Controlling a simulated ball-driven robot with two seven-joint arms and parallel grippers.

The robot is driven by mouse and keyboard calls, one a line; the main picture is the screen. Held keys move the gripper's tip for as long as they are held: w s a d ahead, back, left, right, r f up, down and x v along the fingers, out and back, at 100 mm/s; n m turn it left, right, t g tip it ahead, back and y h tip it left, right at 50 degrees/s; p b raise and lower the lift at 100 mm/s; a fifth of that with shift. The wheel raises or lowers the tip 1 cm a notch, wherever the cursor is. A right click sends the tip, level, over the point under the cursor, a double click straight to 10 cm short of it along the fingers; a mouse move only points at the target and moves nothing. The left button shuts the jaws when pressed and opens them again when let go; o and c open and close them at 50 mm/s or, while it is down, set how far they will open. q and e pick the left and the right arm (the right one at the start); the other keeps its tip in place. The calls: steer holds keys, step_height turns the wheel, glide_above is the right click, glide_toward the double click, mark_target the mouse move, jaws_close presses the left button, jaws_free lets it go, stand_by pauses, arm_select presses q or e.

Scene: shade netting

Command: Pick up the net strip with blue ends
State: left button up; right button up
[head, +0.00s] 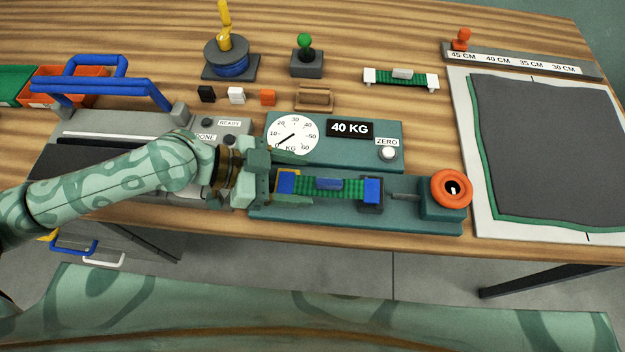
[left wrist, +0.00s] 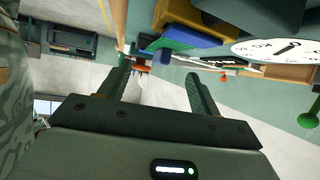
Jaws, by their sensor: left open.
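The net strip with blue ends (head: 345,188) is green mesh with a blue-grey tag at its middle. It lies on the teal tester, between a yellow-edged clamp (head: 286,183) at its left end and a dark clamp at its right end. My left gripper (head: 307,180) is open and empty at the strip's left end, its fingers on either side of it in the head view. In the left wrist view the open fingers (left wrist: 160,75) have nothing between them close up; a blue part (left wrist: 180,38) and a yellow part show beyond. My right gripper is not in view.
The tester has an orange knob (head: 452,189), a dial (head: 292,135) and a 40 KG plate (head: 350,129). A white-ended net strip (head: 401,78) lies behind.

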mark_target(323, 183)
arm_select(q)
steer(key=x, duration=0.7)
steer(key=shift+d+r, duration=0.1)
steer(key=shift+r, duration=0.1)
steer(key=shift+s, duration=0.1)
steer(key=c, duration=1.1)
